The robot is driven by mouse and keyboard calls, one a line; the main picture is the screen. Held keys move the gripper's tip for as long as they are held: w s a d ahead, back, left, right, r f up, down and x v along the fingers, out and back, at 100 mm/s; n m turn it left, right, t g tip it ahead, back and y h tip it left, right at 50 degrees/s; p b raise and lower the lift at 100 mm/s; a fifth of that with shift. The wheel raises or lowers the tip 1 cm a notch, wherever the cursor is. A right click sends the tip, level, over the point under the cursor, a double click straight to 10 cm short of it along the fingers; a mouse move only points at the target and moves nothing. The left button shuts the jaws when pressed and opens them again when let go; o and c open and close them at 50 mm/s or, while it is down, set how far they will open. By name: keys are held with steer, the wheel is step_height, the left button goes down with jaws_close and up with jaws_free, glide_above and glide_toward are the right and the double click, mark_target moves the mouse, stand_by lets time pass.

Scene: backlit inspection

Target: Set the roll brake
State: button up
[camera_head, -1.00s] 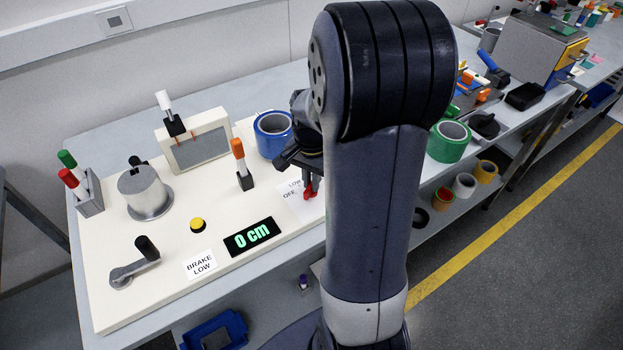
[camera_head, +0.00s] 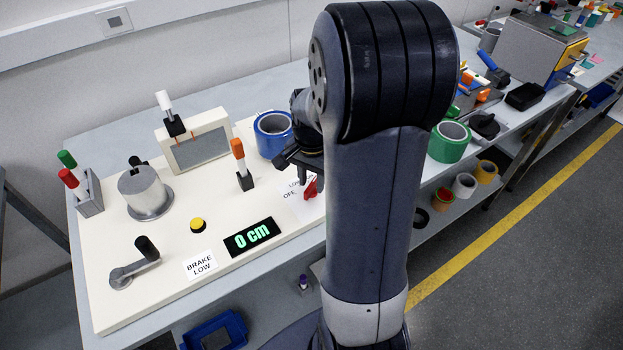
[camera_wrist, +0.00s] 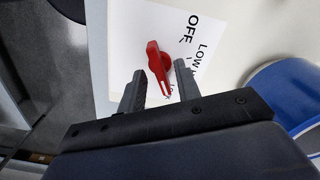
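The red brake knob (camera_head: 311,188) stands on a white scale card at the right end of the cream panel (camera_head: 110,285). In the wrist view the knob (camera_wrist: 158,62) has a white line on its lower end, pointing away from OFF; lettering near that end is partly hidden. OFF and LOW are readable on the scale card (camera_wrist: 135,35). The brake label (camera_head: 200,265) reads BRAKE LOW. My gripper (camera_head: 308,168) is just above the knob. In the wrist view its fingers (camera_wrist: 160,75) are apart, one on each side of the knob, with visible gaps.
A display (camera_head: 252,237) reads 0 cm. A yellow button (camera_head: 198,225), a crank (camera_head: 135,265), a metal drum (camera_head: 146,192) and an orange-topped lever (camera_head: 240,165) are on the panel. Blue tape (camera_head: 272,135) stands close behind my gripper; green tape (camera_head: 447,142) is to the right.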

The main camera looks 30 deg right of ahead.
mark_target(312, 184)
step_height(312, 184, up, 11)
steer(key=shift+f, duration=0.2)
steer(key=shift+f, duration=0.1)
step_height(312, 184, down, 11)
steer(key=shift+r, duration=0.1)
steer(key=shift+n, duration=0.3)
stand_by(0.3)
steer(key=shift+r, duration=0.1)
stand_by(0.3)
